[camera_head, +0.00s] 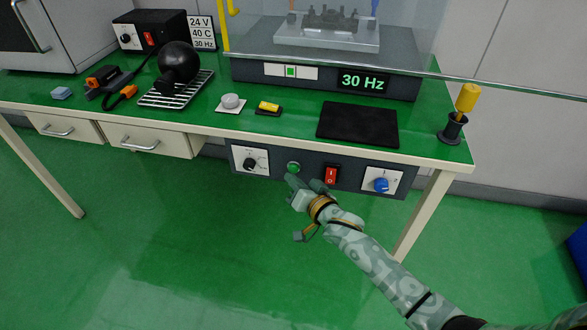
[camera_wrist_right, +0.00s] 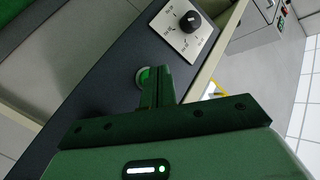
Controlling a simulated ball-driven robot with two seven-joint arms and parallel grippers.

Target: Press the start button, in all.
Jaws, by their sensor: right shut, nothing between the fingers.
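The start button is a round green button (camera_head: 293,168) with a pale ring on the dark panel under the bench's front edge, between a black knob and a red rocker switch. My right gripper (camera_head: 289,180) is shut and empty, its fingertips just below and in front of the button. In the right wrist view the button (camera_wrist_right: 143,77) shows at the left side of the shut fingers (camera_wrist_right: 163,73), which partly cover it. I cannot tell whether the fingertips touch it. My left gripper is not in view.
The dark panel (camera_head: 270,178) also carries the black knob (camera_head: 249,164), the red switch (camera_head: 331,176) and a blue knob (camera_head: 381,185). Above, the green bench holds a black pad (camera_head: 358,124) and a machine with a 30 Hz display (camera_head: 362,82). The floor in front is clear.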

